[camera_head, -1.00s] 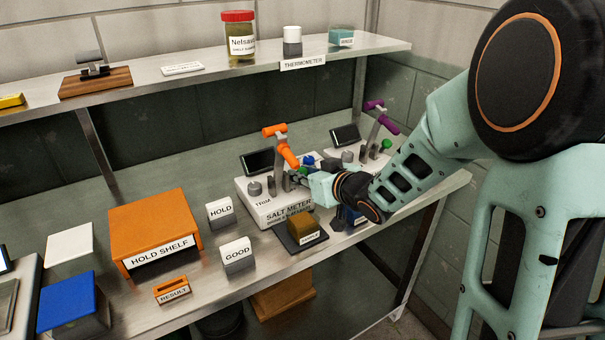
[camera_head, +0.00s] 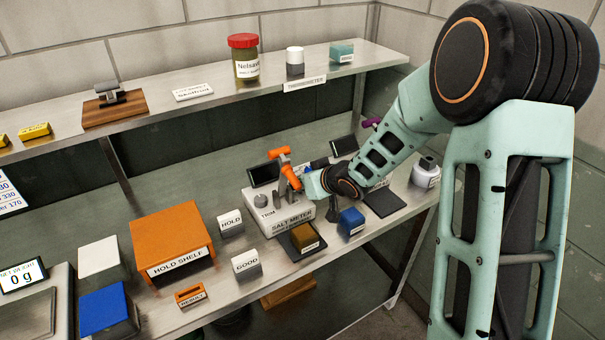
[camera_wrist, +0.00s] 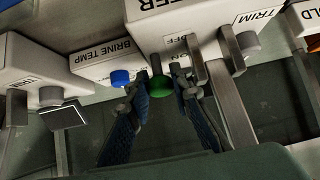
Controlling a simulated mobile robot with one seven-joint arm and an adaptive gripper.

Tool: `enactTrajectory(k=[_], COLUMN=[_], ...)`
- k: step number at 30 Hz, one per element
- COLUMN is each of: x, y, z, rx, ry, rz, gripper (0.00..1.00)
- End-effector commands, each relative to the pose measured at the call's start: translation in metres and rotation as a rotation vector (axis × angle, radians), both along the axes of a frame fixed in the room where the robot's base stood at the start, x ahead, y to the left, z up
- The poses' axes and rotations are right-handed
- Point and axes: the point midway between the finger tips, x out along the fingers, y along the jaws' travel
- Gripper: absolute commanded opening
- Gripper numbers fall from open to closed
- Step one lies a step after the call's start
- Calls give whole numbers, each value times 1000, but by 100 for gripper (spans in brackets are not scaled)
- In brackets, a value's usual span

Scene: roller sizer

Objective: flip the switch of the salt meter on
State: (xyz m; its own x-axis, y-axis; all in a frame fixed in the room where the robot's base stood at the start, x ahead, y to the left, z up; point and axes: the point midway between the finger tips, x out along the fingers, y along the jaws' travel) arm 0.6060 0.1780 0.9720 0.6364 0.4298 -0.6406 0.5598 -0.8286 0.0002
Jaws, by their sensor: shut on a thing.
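A green-tipped switch (camera_wrist: 160,86) on a dark stem stands beside those marks. My gripper (camera_head: 302,182) is at the meter's right side. In the wrist view my gripper (camera_wrist: 163,92) has its two dark fingers on either side of the green tip, shut on the switch. The exact contact is partly hidden.
A blue knob (camera_wrist: 120,77) on the BRINE TEMP box sits close beside my left finger in the wrist view. A brown sample block (camera_head: 303,236) and a blue block (camera_head: 351,219) stand in front. An orange hold shelf (camera_head: 170,235) is to the left.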

Motion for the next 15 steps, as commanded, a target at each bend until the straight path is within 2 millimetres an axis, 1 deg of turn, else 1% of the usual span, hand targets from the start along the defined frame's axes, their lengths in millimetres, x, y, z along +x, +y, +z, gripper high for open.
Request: enactTrajectory(k=[1, 15], x=[1, 2], y=[1, 1], z=[6, 1], rx=[-7, -39], ry=[13, 58], rz=[0, 0], gripper=[0, 0])
